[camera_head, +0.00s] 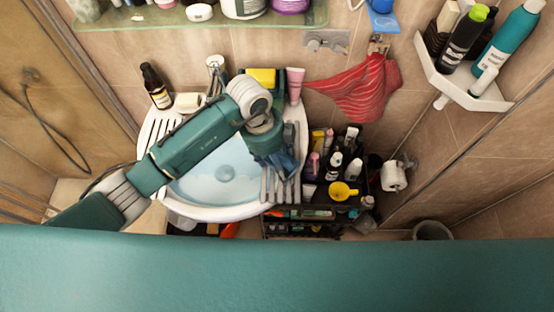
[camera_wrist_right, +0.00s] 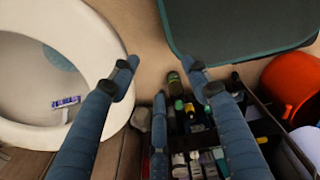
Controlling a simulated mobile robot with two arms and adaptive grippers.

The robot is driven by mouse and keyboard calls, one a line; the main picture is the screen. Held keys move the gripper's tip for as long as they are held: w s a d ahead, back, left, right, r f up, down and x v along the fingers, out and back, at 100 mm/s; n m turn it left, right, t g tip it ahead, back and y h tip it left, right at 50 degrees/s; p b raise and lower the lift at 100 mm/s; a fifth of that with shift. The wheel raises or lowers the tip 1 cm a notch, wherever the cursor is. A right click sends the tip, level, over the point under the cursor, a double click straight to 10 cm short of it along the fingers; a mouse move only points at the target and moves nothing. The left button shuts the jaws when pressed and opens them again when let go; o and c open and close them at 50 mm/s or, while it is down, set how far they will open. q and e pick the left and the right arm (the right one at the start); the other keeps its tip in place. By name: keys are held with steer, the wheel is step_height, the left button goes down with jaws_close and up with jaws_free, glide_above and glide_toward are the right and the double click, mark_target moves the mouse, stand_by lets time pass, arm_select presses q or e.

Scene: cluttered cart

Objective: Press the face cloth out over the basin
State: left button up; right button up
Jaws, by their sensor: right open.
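The red striped cloth (camera_head: 358,88) hangs bunched from a wall hook, right of the white basin (camera_head: 215,213). It is the only cloth I can make out. The basin has pale blue water in it and a ribbed ledge on each side. My left gripper (camera_head: 280,166) points down over the basin's right edge, below and left of the cloth and apart from it. Its fingers are bunched in view, and their opening is unclear. My right gripper (camera_wrist_right: 165,78) shows only in the right wrist view, with its blue fingers spread and nothing between them.
A dark cart (camera_head: 318,213) crowded with bottles and a yellow cup (camera_head: 343,191) stands right of the basin. A dark bottle (camera_head: 156,86) and soap (camera_head: 188,102) sit at its back left. In the wrist view are a white bowl (camera_wrist_right: 100,40) and an orange bucket (camera_wrist_right: 290,85).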

arm_select(q)
steer(key=shift+f, duration=0.3)
steer(key=shift+s+f, duration=0.1)
stand_by(0.9)
stand_by(0.6)
steer(key=shift+d+p+v, duration=0.2)
steer(key=shift+p+v, duration=0.8)
steer(key=shift+v, duration=0.1)
steer(key=p+v, duration=0.2)
steer(key=v, duration=0.1)
steer(key=d+p+v, duration=0.1)
steer(key=p+v, duration=0.2)
steer(key=shift+d, duration=0.1)
